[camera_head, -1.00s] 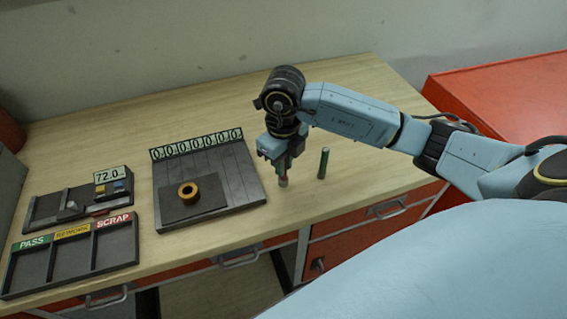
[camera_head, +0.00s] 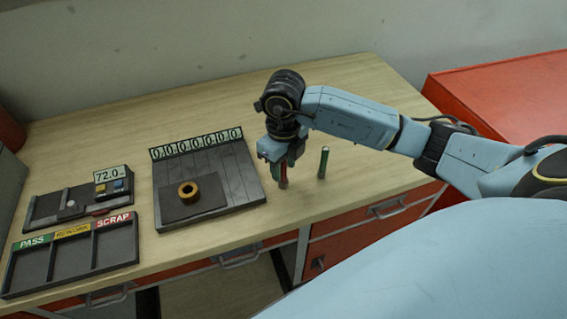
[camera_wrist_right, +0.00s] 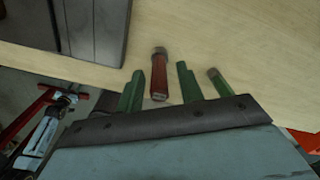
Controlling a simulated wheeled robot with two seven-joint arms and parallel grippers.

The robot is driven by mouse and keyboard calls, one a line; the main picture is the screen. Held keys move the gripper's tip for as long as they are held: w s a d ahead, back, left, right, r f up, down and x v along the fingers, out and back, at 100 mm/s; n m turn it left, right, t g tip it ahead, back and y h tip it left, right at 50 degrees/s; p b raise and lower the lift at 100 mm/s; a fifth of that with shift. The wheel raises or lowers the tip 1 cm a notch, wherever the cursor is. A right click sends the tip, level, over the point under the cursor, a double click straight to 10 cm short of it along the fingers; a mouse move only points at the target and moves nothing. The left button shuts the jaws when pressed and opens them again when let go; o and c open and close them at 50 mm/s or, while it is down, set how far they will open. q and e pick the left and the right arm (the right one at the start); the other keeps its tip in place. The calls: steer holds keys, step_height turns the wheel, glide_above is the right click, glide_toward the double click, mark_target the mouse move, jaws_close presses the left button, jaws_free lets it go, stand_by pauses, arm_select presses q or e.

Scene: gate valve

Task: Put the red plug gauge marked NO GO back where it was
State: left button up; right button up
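The red plug gauge (camera_head: 283,178) is at the front right of the bench, below my right gripper. In the right wrist view the red gauge (camera_wrist_right: 159,76) lies between the two green fingers, with a gap on each side. My right gripper (camera_wrist_right: 160,84) is open around it; it also shows in the head view (camera_head: 281,166). Its NO GO marking is not readable. A green plug gauge (camera_head: 323,162) stands upright just to the right; it also shows in the right wrist view (camera_wrist_right: 218,82). My left gripper is not in view.
A dark stand (camera_head: 240,185) with a row of zeros holds a brass ring (camera_head: 188,191). At left are a gauge with a 72.0 display (camera_head: 112,174) and a PASS, REWORK, SCRAP tray (camera_head: 136,250).

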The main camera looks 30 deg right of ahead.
step_height(320, 180, up, 12)
steer(key=shift+r+b, duration=0.1)
steer(key=shift+b, duration=0.35)
stand_by(1.2)
